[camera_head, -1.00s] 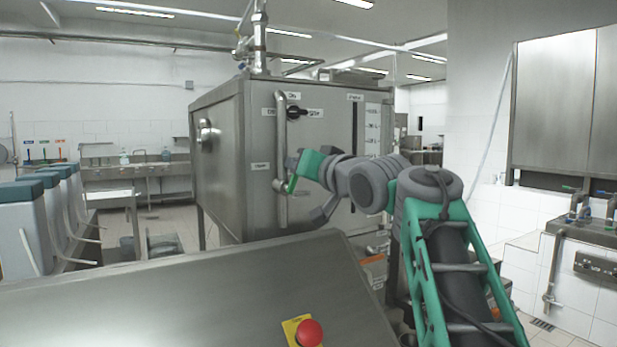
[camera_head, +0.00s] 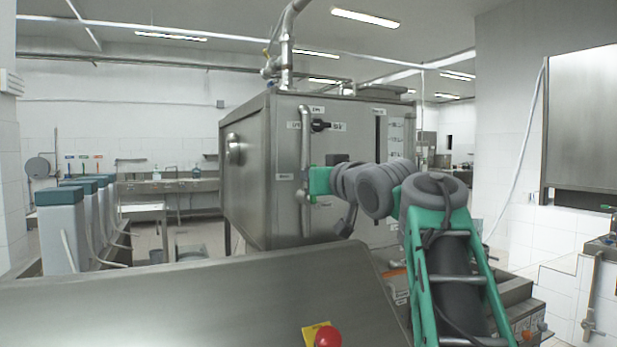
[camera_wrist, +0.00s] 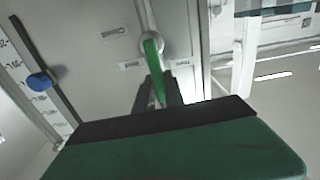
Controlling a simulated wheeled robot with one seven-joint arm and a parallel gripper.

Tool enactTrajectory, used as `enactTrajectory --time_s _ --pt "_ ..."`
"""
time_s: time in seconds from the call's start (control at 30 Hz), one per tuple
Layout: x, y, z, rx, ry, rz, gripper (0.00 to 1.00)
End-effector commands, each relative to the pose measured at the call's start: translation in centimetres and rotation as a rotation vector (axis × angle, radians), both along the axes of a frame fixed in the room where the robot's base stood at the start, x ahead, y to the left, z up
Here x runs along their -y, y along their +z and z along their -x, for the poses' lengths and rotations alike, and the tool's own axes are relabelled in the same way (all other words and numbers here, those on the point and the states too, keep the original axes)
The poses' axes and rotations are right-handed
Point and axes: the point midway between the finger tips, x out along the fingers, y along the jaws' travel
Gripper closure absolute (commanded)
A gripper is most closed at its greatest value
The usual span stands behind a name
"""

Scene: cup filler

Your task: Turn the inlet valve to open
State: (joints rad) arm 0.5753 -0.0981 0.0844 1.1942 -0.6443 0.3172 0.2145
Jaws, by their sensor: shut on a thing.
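In the wrist view the inlet valve's green lever (camera_wrist: 153,62) sits on the pipe at the tank front, roughly in line with the pipe, slightly tilted. My gripper (camera_wrist: 158,92) is shut on the lever's free end, one dark finger on each side. In the head view my gripper (camera_head: 313,184) is at the lower part of the vertical pipe (camera_head: 305,140) on the steel tank (camera_head: 262,190). There my gripper's green body largely hides the lever.
A black knob (camera_head: 320,125) with labels is higher on the tank front. A level gauge with a blue slider (camera_wrist: 40,81) is beside the valve. A steel counter (camera_head: 190,300) with a red button (camera_head: 327,337) is in front. Several grey bins (camera_head: 62,228) stand at left.

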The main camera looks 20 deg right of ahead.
Motion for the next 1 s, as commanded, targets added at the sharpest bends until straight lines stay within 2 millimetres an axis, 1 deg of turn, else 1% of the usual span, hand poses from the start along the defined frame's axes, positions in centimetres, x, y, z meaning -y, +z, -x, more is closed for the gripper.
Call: enactTrajectory --time_s 0.17,0.2,0.43,0.67,0.73,0.83,1.0 --pt "-0.1 0.0 0.0 -0.001 0.001 0.002 1.00" --pt "-0.1 0.0 0.0 -0.001 0.001 0.002 0.84" --pt "-0.1 0.0 0.0 -0.001 0.002 0.000 0.65" --pt "-0.1 0.0 0.0 0.000 0.002 -0.001 0.65" --pt "-0.1 0.0 0.4 0.001 0.001 0.000 0.65" --pt "0.1 -0.1 1.9 0.001 -0.002 0.001 0.65" --pt "0.2 -0.1 5.5 0.002 -0.004 0.002 0.65"
